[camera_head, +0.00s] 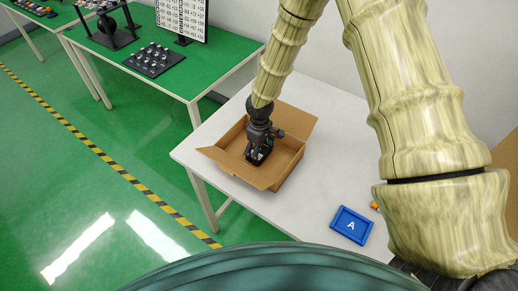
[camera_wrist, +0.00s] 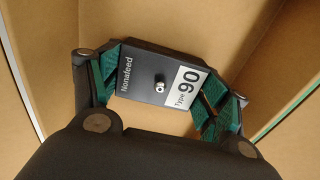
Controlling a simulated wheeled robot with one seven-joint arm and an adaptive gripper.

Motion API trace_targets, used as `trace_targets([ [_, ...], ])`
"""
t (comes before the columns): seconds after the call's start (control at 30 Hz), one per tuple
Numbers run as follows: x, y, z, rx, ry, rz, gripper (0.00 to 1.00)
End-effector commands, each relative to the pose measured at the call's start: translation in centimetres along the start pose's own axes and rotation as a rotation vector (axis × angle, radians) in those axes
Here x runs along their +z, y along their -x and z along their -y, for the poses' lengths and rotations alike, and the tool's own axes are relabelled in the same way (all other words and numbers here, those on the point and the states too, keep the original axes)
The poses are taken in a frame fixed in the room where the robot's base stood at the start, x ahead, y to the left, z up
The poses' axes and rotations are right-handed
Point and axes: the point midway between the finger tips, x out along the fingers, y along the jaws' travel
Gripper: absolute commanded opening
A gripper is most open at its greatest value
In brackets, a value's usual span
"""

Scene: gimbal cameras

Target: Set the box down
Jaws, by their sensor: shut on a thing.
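A small dark box labelled "Nonafeed Type 90" (camera_wrist: 155,78) sits between the green-padded fingers of my gripper (camera_wrist: 160,92) in the wrist view. The fingers press on its two ends, and a small knob shows on its top face. In the head view my gripper (camera_head: 259,150) points down inside an open cardboard box (camera_head: 287,162) on the white table. The held box is mostly hidden there. I cannot tell whether it touches the cardboard floor.
The cardboard flaps (camera_head: 296,119) stand spread outward around my gripper. A blue tray marked "A" (camera_head: 351,226) lies to the right on the white table (camera_head: 240,205). A green table (camera_head: 205,70) with a black rack of parts (camera_head: 153,60) stands behind left.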

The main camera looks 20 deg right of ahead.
Motion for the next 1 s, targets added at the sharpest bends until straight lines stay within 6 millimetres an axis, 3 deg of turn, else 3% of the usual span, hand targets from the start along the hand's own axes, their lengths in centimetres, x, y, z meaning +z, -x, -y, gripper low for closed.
trace_targets([
  [0.43, -0.03, -0.48, -0.02, 0.000, -0.001, -0.001, 0.48],
  [0.47, -0.02, -0.42, -0.02, 0.000, -0.001, -0.001, 0.79],
  [0.57, -0.01, -0.39, -0.02, 0.000, -0.001, -0.001, 0.97],
  [1.0, -0.06, -0.01, 0.01, 0.000, 0.000, -0.001, 0.97],
])
